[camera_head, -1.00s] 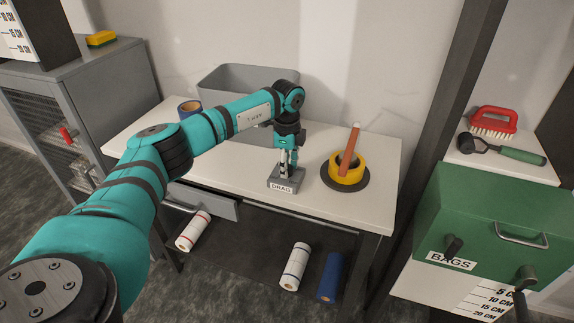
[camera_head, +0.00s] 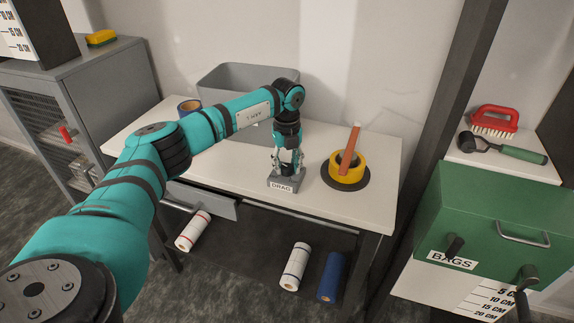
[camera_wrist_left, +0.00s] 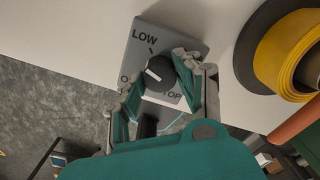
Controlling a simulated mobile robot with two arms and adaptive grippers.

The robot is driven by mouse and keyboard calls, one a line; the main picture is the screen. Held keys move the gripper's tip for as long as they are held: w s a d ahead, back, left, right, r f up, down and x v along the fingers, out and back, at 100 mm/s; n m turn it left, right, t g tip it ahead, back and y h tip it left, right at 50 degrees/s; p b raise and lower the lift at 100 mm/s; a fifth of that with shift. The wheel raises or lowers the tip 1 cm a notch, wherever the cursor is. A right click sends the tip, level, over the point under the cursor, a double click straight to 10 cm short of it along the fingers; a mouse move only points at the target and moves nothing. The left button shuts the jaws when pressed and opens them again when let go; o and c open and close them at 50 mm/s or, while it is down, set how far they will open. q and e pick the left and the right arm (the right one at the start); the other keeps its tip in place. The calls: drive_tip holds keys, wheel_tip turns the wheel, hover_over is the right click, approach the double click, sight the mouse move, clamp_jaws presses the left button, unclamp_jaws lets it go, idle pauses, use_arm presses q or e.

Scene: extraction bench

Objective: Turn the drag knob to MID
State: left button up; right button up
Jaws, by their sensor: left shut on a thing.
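The drag control is a small grey box with a "DRAG" label (camera_head: 281,187) near the front edge of the white bench. In the left wrist view its grey top plate (camera_wrist_left: 141,55) reads "LOW" at the upper left and "TOP" at the lower right, with an "O" at the lower left. The round black knob (camera_wrist_left: 160,70) has a white mark; its exact setting is hard to read. No "MID" label is visible; a finger covers the plate's right side. My left gripper (camera_head: 287,168) points down over the box, its fingers shut on the knob from both sides. My right gripper is not in view.
A yellow tape roll (camera_head: 346,175) with an orange-brown stick sits on a dark disc just right of the box. An open drawer (camera_head: 205,200) juts out below. The bench's right front is clear.

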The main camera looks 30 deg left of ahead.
use_arm(q)
drive_tip(key=m+b, duration=0.1)
drive_tip(key=m, duration=0.5)
drive_tip(key=shift+r+m, duration=0.1)
drive_tip(key=shift+m, duration=0.2)
drive_tip(key=m, duration=0.5)
drive_tip(key=shift+b, duration=0.4)
drive_tip(key=m, duration=0.5)
drive_tip(key=shift+m+b, duration=0.35)
drive_tip(key=shift+m, duration=0.05)
drive_tip(key=m, duration=0.5)
drive_tip(key=shift+w+a+m+b, duration=0.1)
drive_tip(key=shift+m+b, duration=0.2)
drive_tip(key=shift+b, duration=0.05)
drive_tip(key=o, duration=1.1)
drive_tip(key=shift+o, duration=0.2)
